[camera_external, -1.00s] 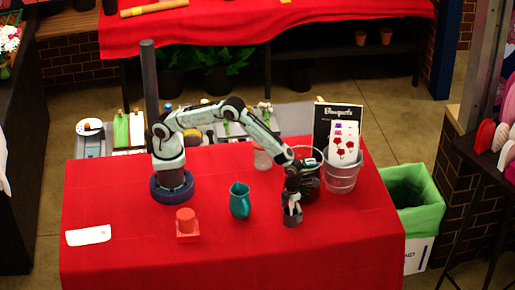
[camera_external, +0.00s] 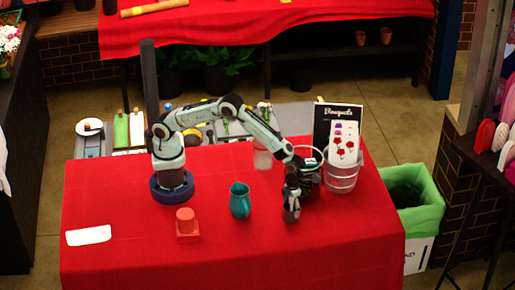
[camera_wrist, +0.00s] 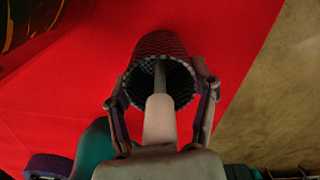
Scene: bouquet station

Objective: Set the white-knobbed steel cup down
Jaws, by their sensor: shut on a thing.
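My gripper (camera_external: 291,197) points down over the right part of the red-covered table. It is shut on the steel cup (camera_external: 291,214), which is small and grey in the external view. In the wrist view the cup (camera_wrist: 164,45) has a checkered-looking wall and a dark, open mouth facing the camera. A grey rod runs from the cup's inside to a pale knob (camera_wrist: 160,118). My gripper's fingers (camera_wrist: 160,88) lie on both sides of the cup. I cannot tell whether the cup's base touches the table.
A teal pitcher (camera_external: 240,201) stands left of the cup. A red block with a round top (camera_external: 187,224) and a white card (camera_external: 88,235) are farther left. A clear bucket (camera_external: 342,178) with flower cards and a black sign stand behind right. The red cloth in front is clear.

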